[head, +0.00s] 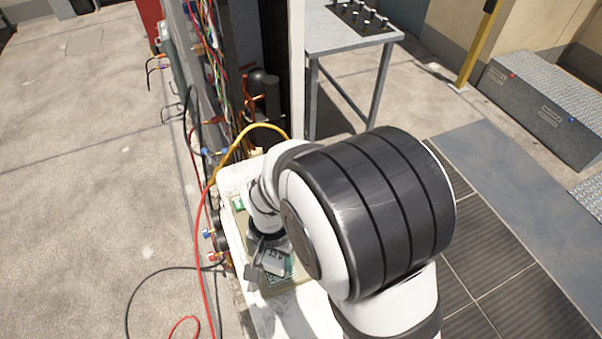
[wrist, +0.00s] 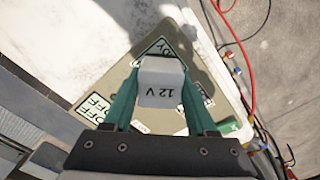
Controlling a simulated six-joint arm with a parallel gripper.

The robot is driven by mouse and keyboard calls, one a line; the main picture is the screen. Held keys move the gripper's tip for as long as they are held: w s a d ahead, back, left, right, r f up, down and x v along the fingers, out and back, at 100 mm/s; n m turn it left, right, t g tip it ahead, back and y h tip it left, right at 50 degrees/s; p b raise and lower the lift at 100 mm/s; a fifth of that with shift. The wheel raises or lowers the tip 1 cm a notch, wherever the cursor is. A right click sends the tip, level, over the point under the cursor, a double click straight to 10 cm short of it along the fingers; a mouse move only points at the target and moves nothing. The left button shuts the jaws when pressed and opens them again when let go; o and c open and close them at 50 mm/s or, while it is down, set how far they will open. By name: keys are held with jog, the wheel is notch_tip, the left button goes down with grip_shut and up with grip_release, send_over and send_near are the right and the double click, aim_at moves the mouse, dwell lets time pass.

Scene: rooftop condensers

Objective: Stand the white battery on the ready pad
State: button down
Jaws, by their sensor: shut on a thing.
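The white battery (wrist: 161,82), a small block marked "12 V", is between the two green fingers of my gripper (wrist: 160,92) in the wrist view. The gripper is shut on it. In the head view, my gripper (head: 266,262) is over the white work surface, partly hidden by my arm. Under the battery is a tan board (wrist: 122,80) with several dark green and white labels, one reading "OFF" (wrist: 97,107). I cannot tell which marking is the ready pad, or whether the battery touches the board.
A small green item (wrist: 228,127) lies near the board's edge. Red and black hoses (head: 205,270) hang beside the white work surface (head: 285,315). An open cabinet with wires (head: 205,60) stands behind. A grey table (head: 345,40) is at the back.

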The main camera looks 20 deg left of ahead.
aim_at(276, 255)
jog(key=shift+f, duration=0.35)
jog(key=shift+c, duration=1)
grip_release()
jog(key=shift+f, duration=0.1)
notch_tip(276, 255, up, 12)
jog(key=d+r+m, duration=0.2)
jog(key=d+r, duration=0.2)
jog(key=d, duration=0.9)
jog(key=s+d+m+y, duration=0.1)
jog(key=s+d+m, duration=0.2)
jog(key=s+d, duration=0.6)
jog(key=shift+s+d+r+m+y, duration=0.25)
jog(key=shift+s+d+m+y, duration=0.1)
jog(key=shift+s+y, duration=0.1)
